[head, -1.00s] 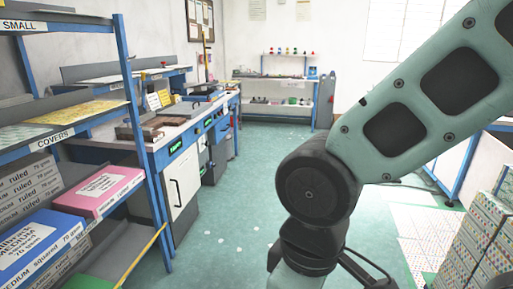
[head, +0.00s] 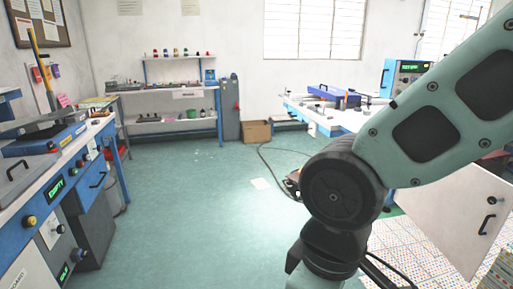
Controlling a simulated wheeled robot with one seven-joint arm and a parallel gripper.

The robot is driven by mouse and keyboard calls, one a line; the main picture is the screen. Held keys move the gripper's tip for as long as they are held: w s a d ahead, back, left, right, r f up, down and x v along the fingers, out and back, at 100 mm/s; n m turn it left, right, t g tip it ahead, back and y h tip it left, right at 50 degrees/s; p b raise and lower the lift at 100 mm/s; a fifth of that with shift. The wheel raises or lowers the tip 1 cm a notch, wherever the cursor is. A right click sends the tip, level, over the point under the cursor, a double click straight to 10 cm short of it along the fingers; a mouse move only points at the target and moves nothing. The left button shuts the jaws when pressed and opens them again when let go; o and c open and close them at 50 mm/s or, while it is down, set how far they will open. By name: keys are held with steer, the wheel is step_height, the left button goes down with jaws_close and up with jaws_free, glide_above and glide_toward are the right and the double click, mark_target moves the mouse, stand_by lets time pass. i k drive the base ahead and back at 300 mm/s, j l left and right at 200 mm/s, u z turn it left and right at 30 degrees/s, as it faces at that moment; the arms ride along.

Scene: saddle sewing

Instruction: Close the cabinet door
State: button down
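A white cabinet door (head: 452,218) stands swung open at the right, under the right-hand workbench. It has a black bar handle (head: 487,224) near its right edge. My arm crosses the right of the head view, and its dark elbow joint is just left of the door and hides part of the area around it. My gripper cannot be made out in this view, so whether it touches anything does not show.
A blue-framed bench with drawers (head: 88,195) runs along the left. Shelves (head: 172,108) and a cardboard box (head: 257,131) stand at the back.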

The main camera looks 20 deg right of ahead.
mark_target(454, 211)
steer(key=i+z, duration=0.35)
steer(key=i, duration=0.15)
steer(key=i+j+z, duration=0.15)
steer(key=i+z, duration=0.2)
steer(key=i, duration=0.15)
steer(key=i+l+z, duration=0.1)
steer(key=i+z, duration=0.15)
steer(key=z, duration=0.2)
steer(key=i+z, duration=0.25)
steer(key=z, duration=0.2)
steer(key=i+j+z, duration=0.1)
steer(key=i+z, duration=0.15)
steer(key=z, duration=0.15)
steer(key=i+j, duration=0.2)
steer(key=j, duration=0.15)
steer(key=i+j, duration=0.45)
steer(key=j, duration=0.25)
